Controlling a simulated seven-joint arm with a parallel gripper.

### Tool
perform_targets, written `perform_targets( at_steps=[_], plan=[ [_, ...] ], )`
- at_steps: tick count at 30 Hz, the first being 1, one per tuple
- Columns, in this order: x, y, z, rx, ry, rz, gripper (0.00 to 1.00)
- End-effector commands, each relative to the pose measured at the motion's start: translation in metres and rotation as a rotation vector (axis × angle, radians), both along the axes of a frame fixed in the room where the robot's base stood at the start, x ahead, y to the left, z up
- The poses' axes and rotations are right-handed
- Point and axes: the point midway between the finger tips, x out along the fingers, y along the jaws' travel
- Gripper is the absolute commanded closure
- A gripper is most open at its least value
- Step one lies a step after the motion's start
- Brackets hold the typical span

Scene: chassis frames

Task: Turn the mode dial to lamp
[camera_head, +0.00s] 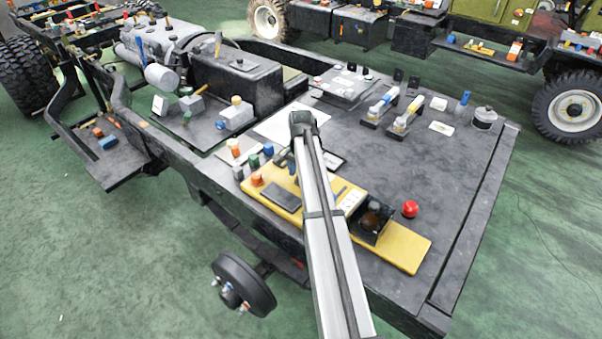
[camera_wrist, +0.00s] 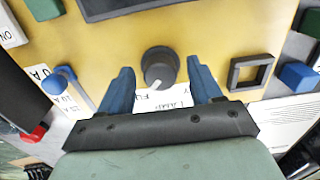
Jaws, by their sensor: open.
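In the wrist view, the mode dial (camera_wrist: 158,62) is a round dark knob on a yellow panel (camera_wrist: 215,30). Its white pointer mark faces down the picture, slightly left. My gripper (camera_wrist: 160,68) is open, with one blue finger on each side of the dial. I see a gap at both sides, so it does not grip the knob. In the head view the yellow panel (camera_head: 405,248) lies on the dark deck, and my arm hides the dial.
A blue lever (camera_wrist: 66,74) stands left of the dial, and a black square frame (camera_wrist: 250,72) lies to its right.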

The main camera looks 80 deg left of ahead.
Motion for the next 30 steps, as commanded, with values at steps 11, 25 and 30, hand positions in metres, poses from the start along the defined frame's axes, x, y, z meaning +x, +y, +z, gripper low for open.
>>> perform_targets(
  at_steps=[11, 25, 30],
  plan=[
    [0.0001, -0.0001, 0.0001, 0.0, 0.0, 0.0, 0.66],
    [-0.0001, 0.0, 0.0002, 0.0, 0.0, 0.016, 0.91],
    [0.0002, 0.0001, 0.0003, 0.0, 0.0, 0.075, 0.91]
  ],
)
